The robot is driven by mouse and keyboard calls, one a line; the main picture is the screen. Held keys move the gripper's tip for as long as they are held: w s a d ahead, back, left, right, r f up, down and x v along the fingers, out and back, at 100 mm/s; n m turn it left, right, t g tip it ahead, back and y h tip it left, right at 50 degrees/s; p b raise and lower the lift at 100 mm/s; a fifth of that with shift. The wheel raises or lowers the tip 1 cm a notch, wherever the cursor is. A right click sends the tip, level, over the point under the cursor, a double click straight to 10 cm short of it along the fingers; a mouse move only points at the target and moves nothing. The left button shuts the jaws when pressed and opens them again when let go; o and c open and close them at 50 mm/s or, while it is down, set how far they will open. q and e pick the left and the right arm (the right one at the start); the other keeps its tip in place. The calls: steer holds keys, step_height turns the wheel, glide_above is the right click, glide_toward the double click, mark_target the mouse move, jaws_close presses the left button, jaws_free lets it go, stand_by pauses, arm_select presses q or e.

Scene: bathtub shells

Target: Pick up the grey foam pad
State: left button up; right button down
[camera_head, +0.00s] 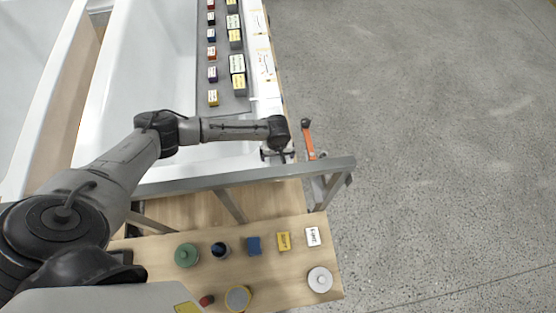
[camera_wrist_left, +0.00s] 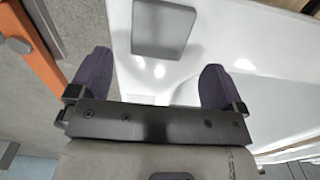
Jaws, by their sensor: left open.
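The grey foam pad (camera_wrist_left: 163,30) shows in the left wrist view as a flat dark grey square lying on the white tub surface (camera_wrist_left: 120,80). My left gripper (camera_wrist_left: 154,75) is open, with its two purple fingers apart and nothing between them. The pad lies beyond the fingertips, between their lines, and apart from them. In the head view my left gripper (camera_head: 279,156) is over the tub's near right corner. I cannot make out the pad there; the wrist and gripper cover that spot. My right gripper is not in view.
An orange tool (camera_head: 308,140) stands just right of the gripper. A metal frame bar (camera_head: 230,177) runs along the tub's near end. A wooden table (camera_head: 170,262) with jars, sponges and small blocks is nearer. A grey mat (camera_head: 228,108) holds several labelled blocks. The floor at right is clear.

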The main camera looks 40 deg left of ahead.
mark_target(278, 160)
arm_select(q)
steer(key=shift+w+f, duration=0.1)
steer(key=shift+f, duration=2.1)
steer(key=c, duration=1)
steer(key=shift+r, duration=0.1)
